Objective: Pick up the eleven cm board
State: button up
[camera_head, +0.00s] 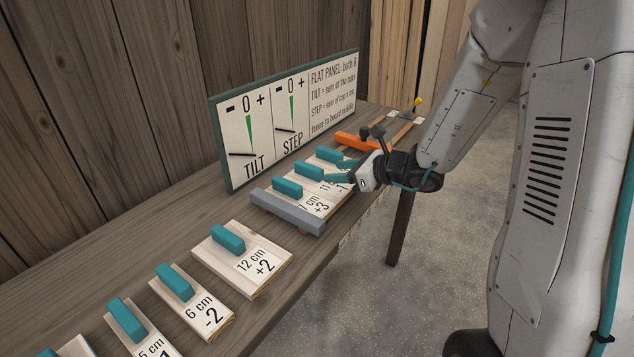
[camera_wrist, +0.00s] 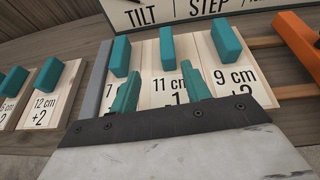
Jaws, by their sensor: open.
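The eleven cm board (camera_wrist: 149,72) is pale wood, marked "11 cm" and "-1", with a teal block handle (camera_wrist: 167,48) standing on it. In the head view its handle (camera_head: 309,172) shows, but my gripper partly covers the board. My gripper (camera_wrist: 160,83) is open and empty. Its two teal fingers are apart over the near, labelled part of the board, short of the handle. In the head view my gripper (camera_head: 335,177) comes in from the right, low beside the board's front end.
The 7 cm board (camera_wrist: 112,92) and 9 cm board (camera_wrist: 206,55) flank it closely, each with a teal handle. A grey bar (camera_head: 287,213) and an orange bar (camera_head: 356,141) bound the row. Looser boards, including the 12 cm one (camera_head: 265,247), lie left. A sign (camera_head: 290,110) stands behind.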

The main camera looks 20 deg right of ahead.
aim_at(322, 171)
jog(key=shift+w+a+f+m, duration=0.15)
jog(key=shift+w+f+m, duration=0.25)
jog(key=shift+w+f, duration=0.6)
jog(key=x, duration=0.5)
jog(key=shift+w+a+r, duration=0.25)
jog(key=shift+w, duration=0.15)
grip_shut()
